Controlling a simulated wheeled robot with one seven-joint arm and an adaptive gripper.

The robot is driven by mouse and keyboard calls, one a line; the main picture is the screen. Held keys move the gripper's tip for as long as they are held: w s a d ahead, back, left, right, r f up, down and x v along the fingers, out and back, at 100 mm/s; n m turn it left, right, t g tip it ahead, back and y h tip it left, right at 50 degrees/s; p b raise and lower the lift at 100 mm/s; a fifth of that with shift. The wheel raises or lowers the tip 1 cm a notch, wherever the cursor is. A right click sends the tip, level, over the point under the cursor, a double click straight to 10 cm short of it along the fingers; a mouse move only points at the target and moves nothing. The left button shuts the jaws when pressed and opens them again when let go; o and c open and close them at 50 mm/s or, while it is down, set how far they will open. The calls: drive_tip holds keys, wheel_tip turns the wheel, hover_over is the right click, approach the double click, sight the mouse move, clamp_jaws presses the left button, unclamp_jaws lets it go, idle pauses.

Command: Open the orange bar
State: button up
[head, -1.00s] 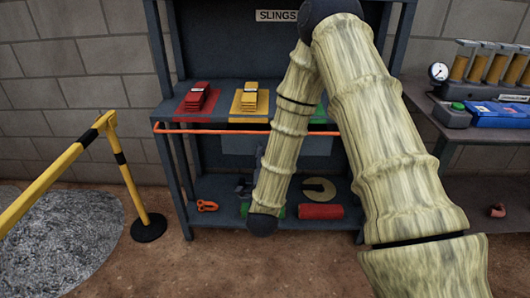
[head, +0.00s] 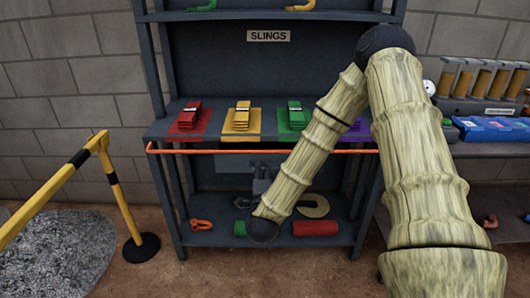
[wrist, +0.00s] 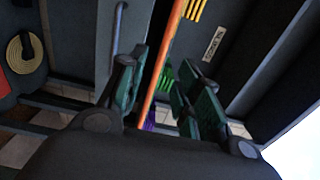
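The orange bar (head: 220,151) is a thin rod running level across the front of the dark blue shelf unit, just below the edge of the middle shelf. My forearm crosses in front of its right part in the head view. In the wrist view the bar (wrist: 167,55) runs steeply up the picture between the fingers of my gripper (wrist: 162,68). The dark green finger pads stand apart with a gap on both sides of the bar. I cannot tell how far the bar is in depth from the fingertips. The head view does not show the gripper clearly.
Red (head: 188,119), yellow (head: 242,119), green (head: 294,116) and purple slings lie on the middle shelf above the bar. An orange shackle (head: 201,225) and a red roll (head: 315,228) lie on the bottom shelf. A yellow barrier (head: 122,200) stands left, a workbench right.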

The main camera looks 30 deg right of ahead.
sight(265, 152)
drive_tip(key=x, duration=1.1)
drive_tip(key=shift+w+d+r, duration=0.2)
drive_tip(key=shift+d, duration=0.3)
drive_tip(key=shift+r, duration=0.1)
clamp_jaws()
